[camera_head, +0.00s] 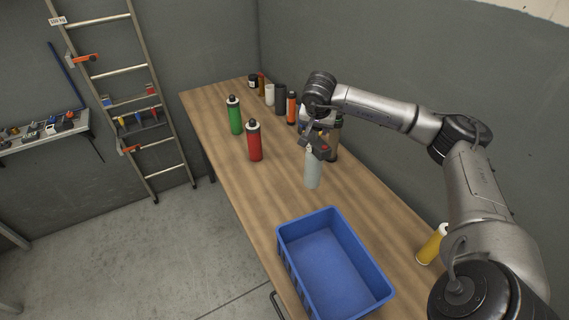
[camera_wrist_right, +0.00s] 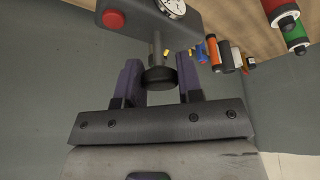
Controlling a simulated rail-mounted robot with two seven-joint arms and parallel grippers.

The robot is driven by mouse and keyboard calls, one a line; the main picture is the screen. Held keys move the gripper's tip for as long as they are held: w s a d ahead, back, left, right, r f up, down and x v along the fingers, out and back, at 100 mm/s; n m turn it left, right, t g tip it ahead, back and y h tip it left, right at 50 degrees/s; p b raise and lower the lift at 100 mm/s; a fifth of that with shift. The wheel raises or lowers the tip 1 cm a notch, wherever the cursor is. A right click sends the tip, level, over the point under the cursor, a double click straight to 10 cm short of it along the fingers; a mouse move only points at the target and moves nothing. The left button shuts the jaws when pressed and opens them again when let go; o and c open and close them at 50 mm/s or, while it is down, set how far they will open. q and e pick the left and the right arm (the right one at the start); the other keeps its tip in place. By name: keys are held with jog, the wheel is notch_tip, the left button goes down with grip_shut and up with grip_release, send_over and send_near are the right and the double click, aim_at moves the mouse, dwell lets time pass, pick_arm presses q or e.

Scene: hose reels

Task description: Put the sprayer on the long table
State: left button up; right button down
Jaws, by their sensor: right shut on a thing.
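The sprayer (camera_head: 312,171) is a pale grey bottle with a darker head and a red part on top. It is upright over the long table (camera_head: 200,103), between the red bottle and the blue crate. I cannot tell whether its base touches the wood. My right gripper (camera_head: 319,137) is above it, shut on its top. In the right wrist view the purple-grey fingers (camera_wrist_right: 159,82) close around the sprayer's black knob, below a grey head (camera_wrist_right: 140,18) with a red button and a round gauge. My left gripper is not in view.
A blue crate (camera_head: 285,238) stands at the table's near end. Red (camera_head: 254,142) and green (camera_head: 235,117) bottles stand left of the sprayer. Several containers line the wall side, and a yellow bottle (camera_head: 433,245) is near my right arm. Bare wood lies left of the sprayer.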

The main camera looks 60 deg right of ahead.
jog(key=w+a+f+p, duration=0.2)
jog(key=w+a+f, duration=0.1)
jog(key=w+f, duration=0.6)
jog(key=shift+w+f, duration=0.4)
jog(key=shift+f, duration=0.15)
jog(key=c, duration=0.8)
grip_release()
jog(key=shift+f, duration=0.1)
jog(key=v, duration=1.2)
